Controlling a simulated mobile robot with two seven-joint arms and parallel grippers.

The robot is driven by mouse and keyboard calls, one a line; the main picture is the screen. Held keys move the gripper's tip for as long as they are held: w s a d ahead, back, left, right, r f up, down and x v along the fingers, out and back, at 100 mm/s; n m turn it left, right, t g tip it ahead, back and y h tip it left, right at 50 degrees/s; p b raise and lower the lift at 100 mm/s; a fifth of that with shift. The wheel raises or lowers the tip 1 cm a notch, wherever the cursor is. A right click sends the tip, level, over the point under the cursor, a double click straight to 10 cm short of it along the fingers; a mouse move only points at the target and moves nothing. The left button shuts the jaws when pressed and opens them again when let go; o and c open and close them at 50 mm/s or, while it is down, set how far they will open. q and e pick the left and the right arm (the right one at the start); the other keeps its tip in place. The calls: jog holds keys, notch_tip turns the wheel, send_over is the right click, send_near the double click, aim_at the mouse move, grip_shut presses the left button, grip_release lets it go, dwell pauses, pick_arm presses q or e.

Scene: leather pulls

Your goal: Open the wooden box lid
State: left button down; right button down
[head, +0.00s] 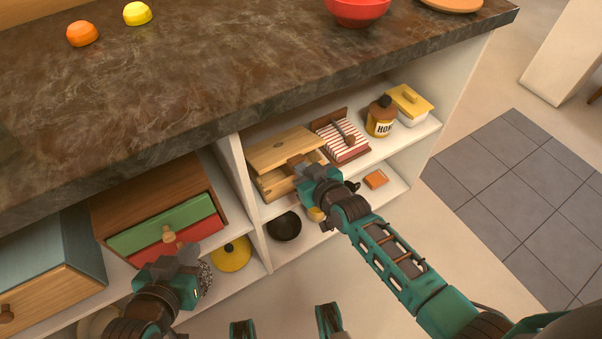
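The wooden box (268,184) stands on the upper shelf of the right-hand cabinet compartment. Its pale lid (280,149) is tilted up at the front, with a gap between lid and box. A brown leather pull (297,160) hangs at the lid's front edge. My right gripper (304,171) is at this pull and appears shut on it; its fingertips are partly hidden. It covers the right front of the box. My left gripper (178,256) is low at the left, in front of the drawer unit, away from the box; its fingers are not clear.
Right of the box are a striped red-and-white item (342,141), a honey jar (380,118) and a yellow-lidded container (409,103). The countertop (200,80) overhangs the shelves. A dark bowl (284,226) is on the lower shelf. A drawer unit (160,205) stands left of the divider.

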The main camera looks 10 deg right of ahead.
aim_at(294, 156)
jog(key=shift+w+a+r, duration=0.2)
jog(key=shift+w+r, duration=0.1)
jog(key=shift+w, duration=0.25)
jog(key=shift+w+a+r, duration=0.2)
jog(key=shift+w+r, duration=0.1)
jog(key=shift+w, duration=0.2)
jog(key=shift+w+a+r, duration=0.15)
jog(key=shift+w+r, duration=0.2)
jog(key=shift+w, duration=0.05)
jog(key=shift+w+a+r+p, duration=0.15)
jog(key=shift+w+a+r, duration=0.1)
jog(key=shift+w+r, duration=0.25)
jog(key=shift+w+a+r+p, duration=0.15)
jog(key=shift+w+a+r, duration=0.1)
jog(key=shift+w, duration=0.4)
jog(key=shift+d, duration=0.1)
